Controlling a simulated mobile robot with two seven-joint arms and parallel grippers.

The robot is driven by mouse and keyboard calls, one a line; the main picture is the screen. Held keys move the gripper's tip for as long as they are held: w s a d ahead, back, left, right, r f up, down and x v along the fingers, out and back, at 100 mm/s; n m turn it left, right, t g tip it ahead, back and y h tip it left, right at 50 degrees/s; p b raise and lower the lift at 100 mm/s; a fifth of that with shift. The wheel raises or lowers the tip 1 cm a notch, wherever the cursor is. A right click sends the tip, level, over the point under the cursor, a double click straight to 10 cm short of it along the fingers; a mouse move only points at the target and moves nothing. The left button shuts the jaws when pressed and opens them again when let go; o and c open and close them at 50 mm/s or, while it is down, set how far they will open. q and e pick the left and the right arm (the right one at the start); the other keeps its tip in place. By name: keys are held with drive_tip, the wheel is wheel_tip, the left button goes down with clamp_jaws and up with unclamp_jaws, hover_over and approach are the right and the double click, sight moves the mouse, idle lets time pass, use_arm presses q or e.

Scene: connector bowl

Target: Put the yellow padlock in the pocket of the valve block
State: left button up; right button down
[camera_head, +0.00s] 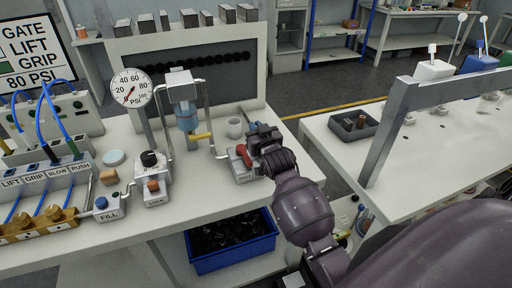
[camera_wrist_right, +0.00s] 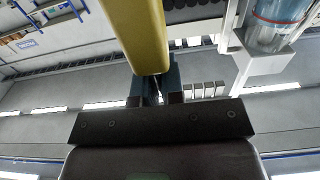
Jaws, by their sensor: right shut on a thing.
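My right gripper (camera_head: 256,134) is over the bench, just behind a grey block with a red lever (camera_head: 243,165), which looks like the valve block. Its pocket cannot be made out. In the right wrist view the gripper (camera_wrist_right: 155,86) is shut on a smooth yellow piece, the yellow padlock (camera_wrist_right: 146,35), which reaches up out of the frame. In the head view the held padlock is hidden by the gripper. My left gripper is not in view.
A bowl unit (camera_head: 187,116) with a yellow handle (camera_head: 201,136) stands left of the gripper; a small white cup (camera_head: 234,128) is near. A blue bin (camera_head: 231,243) sits below; a dark tray (camera_head: 353,125) is right.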

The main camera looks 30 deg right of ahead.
drive_tip(key=shift+f, duration=3.45)
drive_tip(key=shift+f, duration=0.1)
drive_tip(key=c, duration=1.2)
unclamp_jaws()
drive_tip(key=shift+c, duration=0.2)
drive_tip(key=v, duration=1.2)
drive_tip(key=s+a+f+n+g+y, duration=0.2)
drive_tip(key=s+a+f, duration=0.1)
drive_tip(key=s+f, duration=0.4)
drive_tip(key=s+a+f+n+g+y, duration=0.1)
drive_tip(key=s+a+f+g+y, duration=0.1)
drive_tip(key=s+f, duration=0.5)
drive_tip(key=s+a+g, duration=0.1)
drive_tip(key=s+a, duration=0.1)
drive_tip(key=s, duration=0.1)
drive_tip(key=shift+s+a+n+g+b, duration=0.25)
drive_tip(key=shift+s+n+g+b, duration=0.05)
drive_tip(key=shift+n, duration=0.1)
